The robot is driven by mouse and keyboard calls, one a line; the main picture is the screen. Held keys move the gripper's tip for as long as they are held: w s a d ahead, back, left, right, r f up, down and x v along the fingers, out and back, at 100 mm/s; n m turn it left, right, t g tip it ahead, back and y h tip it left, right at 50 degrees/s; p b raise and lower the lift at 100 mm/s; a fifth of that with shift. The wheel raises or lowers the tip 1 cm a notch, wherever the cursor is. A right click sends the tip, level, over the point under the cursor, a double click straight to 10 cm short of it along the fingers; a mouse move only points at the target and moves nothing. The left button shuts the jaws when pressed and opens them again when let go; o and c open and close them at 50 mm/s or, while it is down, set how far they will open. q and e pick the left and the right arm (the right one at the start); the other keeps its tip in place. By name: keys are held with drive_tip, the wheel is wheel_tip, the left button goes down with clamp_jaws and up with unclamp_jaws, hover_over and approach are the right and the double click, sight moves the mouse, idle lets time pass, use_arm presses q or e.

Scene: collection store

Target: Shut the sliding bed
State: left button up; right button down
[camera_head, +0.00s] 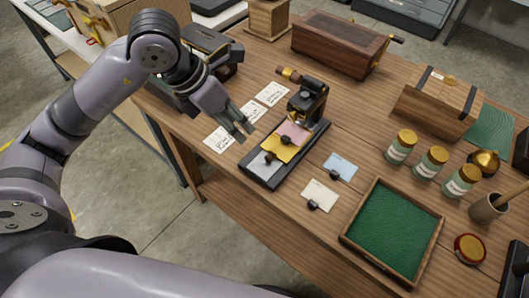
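A small black press (312,98) with a wooden-gripped lever (288,75) stands near the middle of the table. Its long black bed (262,181) extends out toward the front left. Pink (293,131), yellow (272,150) and pale grey (254,165) pieces lie along the bed, with small dark knobs on or beside them. My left gripper (244,134) hangs just left of the bed, over the paper slips. Its two fingers look slightly apart, with nothing between them. My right gripper is not in view.
White paper slips (271,94) lie left of the press. A blue card (341,166) and a cream card (318,195) lie right of the bed. A green-lined tray (347,236), several jars (400,147) and wooden boxes (337,45) occupy the right and back.

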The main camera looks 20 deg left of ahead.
sight(267, 156)
use_arm(q)
drive_tip(key=p+x, duration=0.1)
drive_tip(key=x, duration=1.5)
drive_tip(key=shift+d+p, duration=0.1)
drive_tip(key=shift+p, duration=0.3)
drive_tip(key=shift+c, duration=0.3)
clamp_jaws()
